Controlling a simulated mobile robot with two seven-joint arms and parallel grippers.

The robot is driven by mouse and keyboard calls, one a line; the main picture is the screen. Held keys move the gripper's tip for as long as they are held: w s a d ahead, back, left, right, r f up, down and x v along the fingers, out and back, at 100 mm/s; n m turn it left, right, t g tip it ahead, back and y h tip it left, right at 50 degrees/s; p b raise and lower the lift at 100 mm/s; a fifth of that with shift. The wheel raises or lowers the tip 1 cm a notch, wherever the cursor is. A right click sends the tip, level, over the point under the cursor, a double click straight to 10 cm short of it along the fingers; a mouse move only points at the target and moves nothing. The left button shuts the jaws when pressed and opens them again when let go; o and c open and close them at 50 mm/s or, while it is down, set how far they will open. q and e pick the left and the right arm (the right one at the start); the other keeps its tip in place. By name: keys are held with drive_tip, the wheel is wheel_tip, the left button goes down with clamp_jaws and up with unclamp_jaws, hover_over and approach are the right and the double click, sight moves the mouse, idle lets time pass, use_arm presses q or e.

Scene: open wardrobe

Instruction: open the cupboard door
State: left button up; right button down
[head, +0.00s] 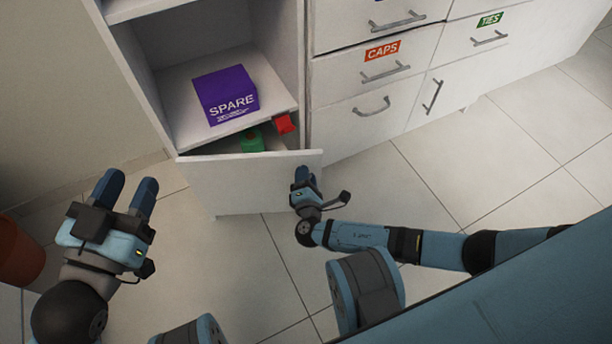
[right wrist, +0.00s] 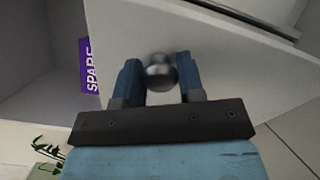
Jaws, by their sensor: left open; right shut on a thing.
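The white cupboard door (head: 235,183) is at the bottom left of the wardrobe and stands partly open, with a gap above it showing inside. In the right wrist view the door (right wrist: 220,55) fills much of the picture, and its round metal knob (right wrist: 161,72) sits between my two fingers. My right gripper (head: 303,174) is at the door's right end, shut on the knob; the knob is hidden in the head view. My left gripper (head: 127,184) is open and empty, left of the door and apart from it.
A purple SPARE box (head: 225,95) stands on the shelf above. A green item (head: 251,140) and a red item (head: 284,123) show behind the door. Drawers with handles (head: 371,106) are to the right. The tiled floor (head: 440,185) there is clear.

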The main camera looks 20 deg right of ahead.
sight(305, 162)
use_arm(q)
drive_tip(key=shift+r, duration=0.1)
use_arm(e)
drive_tip(key=shift+a, duration=0.1)
drive_tip(key=c, duration=1)
unclamp_jaws()
